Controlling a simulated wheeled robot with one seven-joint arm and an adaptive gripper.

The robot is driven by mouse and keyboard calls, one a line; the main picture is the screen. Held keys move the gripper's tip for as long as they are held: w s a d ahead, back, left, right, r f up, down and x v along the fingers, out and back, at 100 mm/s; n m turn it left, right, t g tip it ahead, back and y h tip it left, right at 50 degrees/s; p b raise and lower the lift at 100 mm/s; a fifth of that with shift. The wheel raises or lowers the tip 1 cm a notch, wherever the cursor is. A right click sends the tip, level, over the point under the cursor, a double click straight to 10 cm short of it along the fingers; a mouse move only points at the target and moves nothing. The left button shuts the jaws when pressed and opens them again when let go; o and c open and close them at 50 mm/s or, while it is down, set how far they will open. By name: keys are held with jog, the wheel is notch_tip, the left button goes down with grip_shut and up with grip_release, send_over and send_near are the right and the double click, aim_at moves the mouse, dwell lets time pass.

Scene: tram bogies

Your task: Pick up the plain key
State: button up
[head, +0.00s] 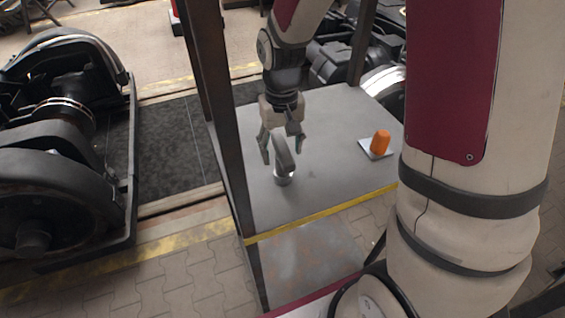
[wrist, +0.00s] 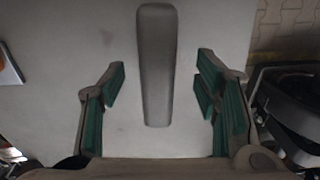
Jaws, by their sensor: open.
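A plain grey key (head: 284,153) with a rounded bar stands on a small round silvery base on the grey table. In the wrist view the grey bar (wrist: 156,65) runs lengthwise, near the middle between the fingers. My gripper (head: 283,150) points down over the table, around or just above the key. Its green-padded fingers (wrist: 160,88) are open, with a clear gap on each side of the bar. I cannot tell exactly how deep the key sits between them. The base is not visible in the wrist view.
An orange object (head: 380,142) stands on a small pale plate (head: 369,151) to the right on the table (head: 325,190). A dark upright post (head: 222,130) rises at the table's left edge. Bogie machinery (head: 60,135) stands on the left. The table around the key is clear.

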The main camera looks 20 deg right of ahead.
notch_tip(320, 180, down, 5)
jog(key=shift+s+d+r, duration=0.1)
grip_shut()
dwell(0.3)
